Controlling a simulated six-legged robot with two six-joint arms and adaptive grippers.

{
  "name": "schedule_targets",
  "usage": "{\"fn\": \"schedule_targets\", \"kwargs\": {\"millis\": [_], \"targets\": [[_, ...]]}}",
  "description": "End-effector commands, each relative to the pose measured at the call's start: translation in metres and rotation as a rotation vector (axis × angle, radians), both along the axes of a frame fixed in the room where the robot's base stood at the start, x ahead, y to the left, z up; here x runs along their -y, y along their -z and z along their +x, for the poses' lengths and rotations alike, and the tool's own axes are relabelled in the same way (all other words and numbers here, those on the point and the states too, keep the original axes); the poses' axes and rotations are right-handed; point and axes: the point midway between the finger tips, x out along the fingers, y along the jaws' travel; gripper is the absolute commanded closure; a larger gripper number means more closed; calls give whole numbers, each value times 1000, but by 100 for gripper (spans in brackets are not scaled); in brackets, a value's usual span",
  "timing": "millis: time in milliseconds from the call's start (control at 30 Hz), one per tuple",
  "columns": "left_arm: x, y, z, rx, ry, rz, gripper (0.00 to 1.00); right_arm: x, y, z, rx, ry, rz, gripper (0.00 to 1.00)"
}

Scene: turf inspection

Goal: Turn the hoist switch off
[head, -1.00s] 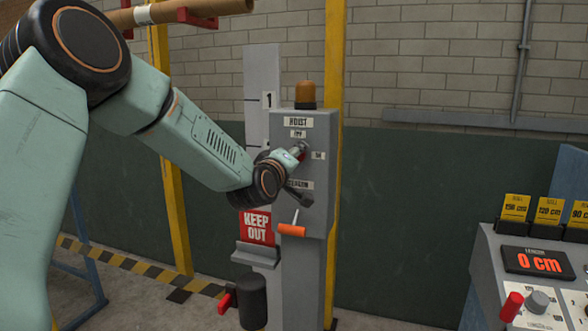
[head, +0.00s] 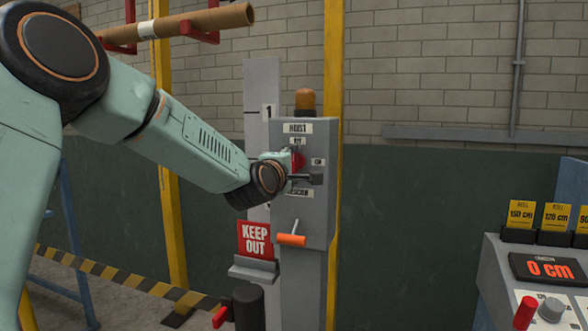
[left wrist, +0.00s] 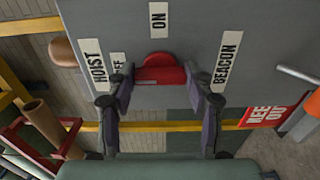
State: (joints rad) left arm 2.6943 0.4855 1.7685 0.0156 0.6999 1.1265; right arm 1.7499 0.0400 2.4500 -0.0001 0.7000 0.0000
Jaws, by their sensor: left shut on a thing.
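The hoist switch is a red knob (head: 298,160) on the front of a grey control box (head: 318,215). Labels HOIST and OFF are above it, ON is to its right and BEACON below. My left gripper (head: 300,168) is at the knob and partly covers it. In the left wrist view the red knob (left wrist: 160,70) sits between the two fingertips of my left gripper (left wrist: 159,75), which is shut on it. There the knob's long side runs between the OFF side and the BEACON side. My right gripper is not in view.
An orange-handled lever (head: 291,239) sticks out low on the box, and an amber beacon (head: 305,100) tops it. A KEEP OUT sign (head: 255,240) and a dark cylinder (head: 248,307) stand left. A console (head: 540,285) reading 0 cm is at right.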

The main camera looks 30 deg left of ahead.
Motion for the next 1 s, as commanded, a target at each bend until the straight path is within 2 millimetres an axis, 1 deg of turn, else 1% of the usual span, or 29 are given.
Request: {"fn": "schedule_targets", "kwargs": {"millis": [33, 467, 500, 700, 767, 1000], "targets": [[-2, -4, 0, 11, -6, -7, 79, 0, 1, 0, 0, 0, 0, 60], [-2, -4, 0, 12, -5, -17, 79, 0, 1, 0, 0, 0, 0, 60], [-2, -4, 0, 12, -5, -16, 46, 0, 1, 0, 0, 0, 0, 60], [-1, -2, 0, 9, -3, -14, 29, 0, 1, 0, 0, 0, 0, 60], [-1, -2, 0, 7, -2, -14, 25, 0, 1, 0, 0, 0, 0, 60], [0, -1, 0, 4, -1, -13, 25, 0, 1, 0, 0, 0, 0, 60]]}}
